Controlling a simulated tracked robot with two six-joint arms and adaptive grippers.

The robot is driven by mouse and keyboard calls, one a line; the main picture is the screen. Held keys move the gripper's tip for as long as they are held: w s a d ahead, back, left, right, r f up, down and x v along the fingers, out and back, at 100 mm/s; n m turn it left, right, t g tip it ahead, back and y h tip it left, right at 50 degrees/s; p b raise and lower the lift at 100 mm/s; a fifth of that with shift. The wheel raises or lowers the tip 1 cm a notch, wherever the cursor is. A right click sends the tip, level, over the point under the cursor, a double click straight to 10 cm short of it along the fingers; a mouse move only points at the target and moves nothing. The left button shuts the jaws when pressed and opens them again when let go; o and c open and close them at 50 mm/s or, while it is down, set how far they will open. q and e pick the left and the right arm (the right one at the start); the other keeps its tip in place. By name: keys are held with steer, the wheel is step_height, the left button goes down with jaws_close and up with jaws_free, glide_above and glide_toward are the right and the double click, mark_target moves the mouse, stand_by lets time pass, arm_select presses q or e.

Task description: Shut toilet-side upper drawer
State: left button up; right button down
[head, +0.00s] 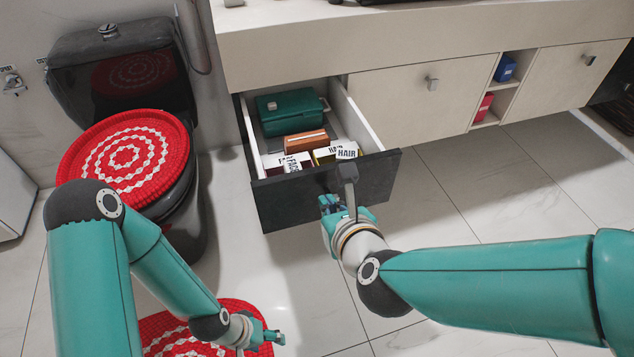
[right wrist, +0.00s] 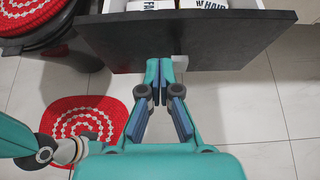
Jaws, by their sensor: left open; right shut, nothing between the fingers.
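The toilet-side upper drawer (head: 285,207) is pulled out, with its dark front panel facing me; the panel also shows in the right wrist view (right wrist: 225,38). A small light handle (right wrist: 180,68) sits on the panel. My left gripper (head: 270,338) is open and empty, low over the floor near the red rug.
The drawer holds a green case (head: 290,110), an orange box (head: 305,141) and labelled boxes. The black toilet (head: 190,185) with a red cover (head: 128,160) stands left of the drawer. A closed drawer (head: 420,97) is on the right. Tiled floor is clear at right.

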mark_target(313, 178)
steer(key=x, duration=0.3)
steer(key=r+x, duration=0.1)
steer(key=x, duration=0.1)
steer(key=shift+w+a+f, duration=0.1)
steer(key=shift+w+a, duration=0.1)
steer(key=shift+w, duration=0.4)
steer(key=shift+w+a, duration=0.15)
steer(key=shift+w, duration=0.4)
